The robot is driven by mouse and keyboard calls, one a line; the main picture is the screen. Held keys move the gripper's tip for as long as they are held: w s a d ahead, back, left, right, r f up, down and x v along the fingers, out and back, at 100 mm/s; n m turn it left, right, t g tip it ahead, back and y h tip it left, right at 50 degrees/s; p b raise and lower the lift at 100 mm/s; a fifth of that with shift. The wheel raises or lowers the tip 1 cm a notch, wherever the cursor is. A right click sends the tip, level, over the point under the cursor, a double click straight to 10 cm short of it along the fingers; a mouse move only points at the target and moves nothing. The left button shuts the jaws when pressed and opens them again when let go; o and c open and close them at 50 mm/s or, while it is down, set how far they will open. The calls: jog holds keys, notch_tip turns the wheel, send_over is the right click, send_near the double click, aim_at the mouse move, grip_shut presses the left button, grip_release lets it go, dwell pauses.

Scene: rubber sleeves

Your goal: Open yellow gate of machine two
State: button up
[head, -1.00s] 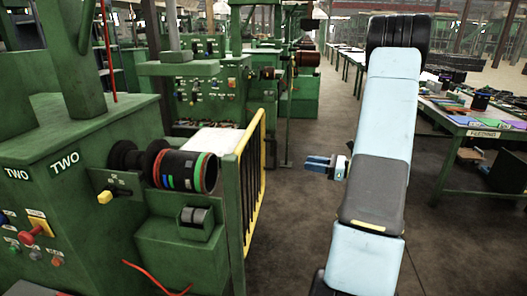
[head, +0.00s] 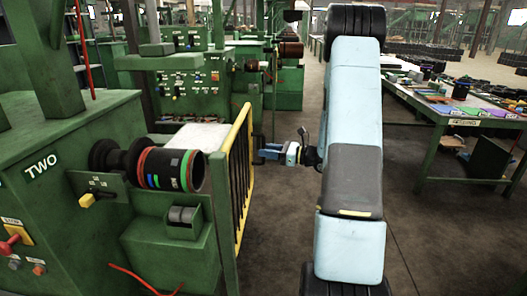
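The yellow gate (head: 246,122) has a yellow frame and dark upright bars. It stands upright behind a green post, to the right of machine two (head: 90,130), and I see it at a steep angle. The machine carries a white TWO label (head: 41,167). My gripper (head: 262,153) has blue fingers pointing left at the gate's far side. The fingers look parted, with nothing seen between them. The fingertips are close to the gate in the picture; I cannot tell whether they touch it.
A black drum with coloured bands (head: 172,169) sticks out from machine two, left of the gate. More green machines (head: 195,80) stand behind. A table with coloured sheets (head: 455,105) is at the right. Bare floor (head: 440,240) lies between.

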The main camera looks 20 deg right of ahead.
jog(key=shift+x, duration=0.85)
grip_shut()
